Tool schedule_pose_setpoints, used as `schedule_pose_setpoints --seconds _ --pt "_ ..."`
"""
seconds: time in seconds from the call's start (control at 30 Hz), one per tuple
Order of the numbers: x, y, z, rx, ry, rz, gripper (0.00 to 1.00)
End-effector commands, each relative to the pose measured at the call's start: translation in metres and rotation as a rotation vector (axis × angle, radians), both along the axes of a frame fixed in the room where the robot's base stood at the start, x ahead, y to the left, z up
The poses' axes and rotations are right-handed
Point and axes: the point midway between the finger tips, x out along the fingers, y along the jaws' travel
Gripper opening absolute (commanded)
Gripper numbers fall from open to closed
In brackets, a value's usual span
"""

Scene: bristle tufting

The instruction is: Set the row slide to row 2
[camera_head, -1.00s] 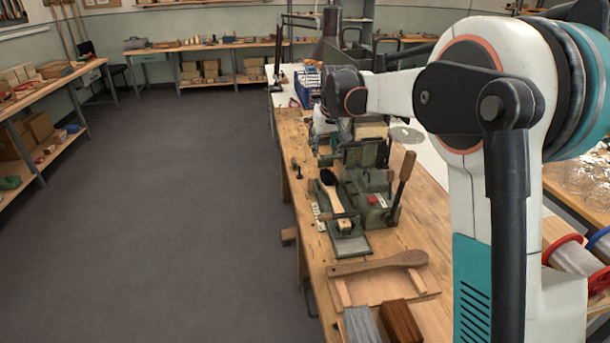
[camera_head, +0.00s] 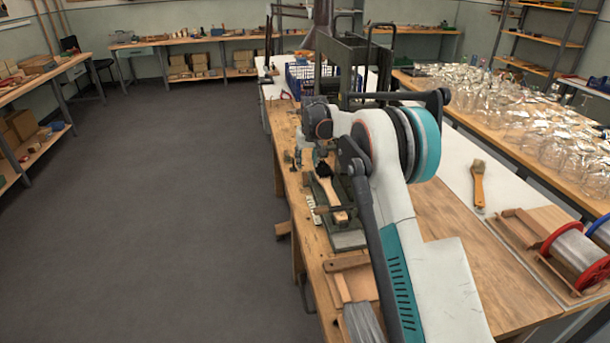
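The green tufting machine (camera_head: 346,239) stands on the wooden bench, mostly hidden behind my arm. A small pale block sits at the front of the machine, above a grey plate. I cannot make out the row slide or its row marks at this size. My arm reaches over the machine, and its dark wrist joint is above the machine's far end. My gripper (camera_head: 319,153) is small and partly hidden below that wrist; its fingers cannot be made out.
Left of the bench (camera_head: 450,225) is open grey floor (camera_head: 170,200). A blue crate (camera_head: 300,80) stands behind.

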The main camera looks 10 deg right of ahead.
Motion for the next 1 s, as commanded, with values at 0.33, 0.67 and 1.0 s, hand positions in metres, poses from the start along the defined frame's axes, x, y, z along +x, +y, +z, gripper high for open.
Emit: schedule_pose_setpoints --seconds 0.33,0.67,1.0 --pt "0.025 0.000 -0.061 0.000 0.000 0.000 0.38" --pt "0.033 0.000 -0.079 0.000 0.000 0.000 0.38" --pt "0.033 0.000 -0.079 0.000 0.000 0.000 0.13"
